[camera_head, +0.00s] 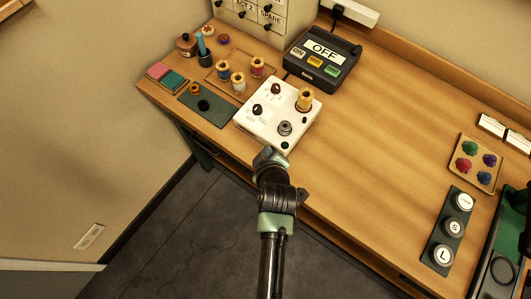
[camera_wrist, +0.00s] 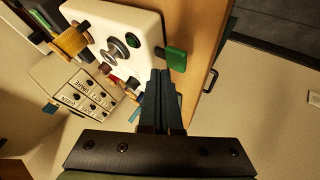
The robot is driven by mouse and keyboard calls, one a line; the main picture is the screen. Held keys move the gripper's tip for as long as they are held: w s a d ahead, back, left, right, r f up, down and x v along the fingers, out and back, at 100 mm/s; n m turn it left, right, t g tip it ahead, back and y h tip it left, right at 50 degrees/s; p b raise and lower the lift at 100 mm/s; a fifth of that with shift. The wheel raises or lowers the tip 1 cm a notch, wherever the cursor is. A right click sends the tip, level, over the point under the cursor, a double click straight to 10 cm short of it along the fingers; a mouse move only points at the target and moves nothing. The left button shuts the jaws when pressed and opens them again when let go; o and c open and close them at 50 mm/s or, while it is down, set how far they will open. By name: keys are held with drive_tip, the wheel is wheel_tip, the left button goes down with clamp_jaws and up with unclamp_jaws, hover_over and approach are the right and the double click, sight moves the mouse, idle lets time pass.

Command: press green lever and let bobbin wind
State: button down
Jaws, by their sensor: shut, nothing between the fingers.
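The white bobbin winder (camera_head: 264,124) stands near the table's front edge. Its green lever (camera_wrist: 176,60) sticks out at the side of the white case in the wrist view; in the head view a small dark green spot (camera_head: 285,146) shows at the front corner. A grey metal bobbin or spindle (camera_head: 285,128) sits on top; it also shows in the wrist view (camera_wrist: 116,50). I cannot tell whether it turns. A gold thread spool (camera_head: 304,98) stands behind it. My gripper (camera_wrist: 161,74) is shut and empty, its tips close beside the lever; contact is unclear.
A dark box (camera_head: 322,62) reading OFF stands behind the winder. Several spools (camera_head: 238,82) and a green mat (camera_head: 214,112) lie to its left. A button panel (camera_head: 447,232) and a tray of coloured pieces (camera_head: 474,164) are at right. The middle of the table is clear.

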drive_tip(key=shift+f, duration=0.1)
drive_tip(key=shift+f+b, duration=0.35)
drive_tip(key=shift+f+b, duration=0.75)
drive_tip(key=shift+f, duration=0.25)
idle(1.1)
drive_tip(key=shift+r, duration=0.15)
drive_tip(key=shift+r+p, duration=1.2)
drive_tip(key=shift+r, duration=0.05)
drive_tip(key=shift+r, duration=0.1)
wheel_tip(320, 180, up, 5)
drive_tip(key=p, duration=0.4)
drive_tip(key=shift+p, duration=0.3)
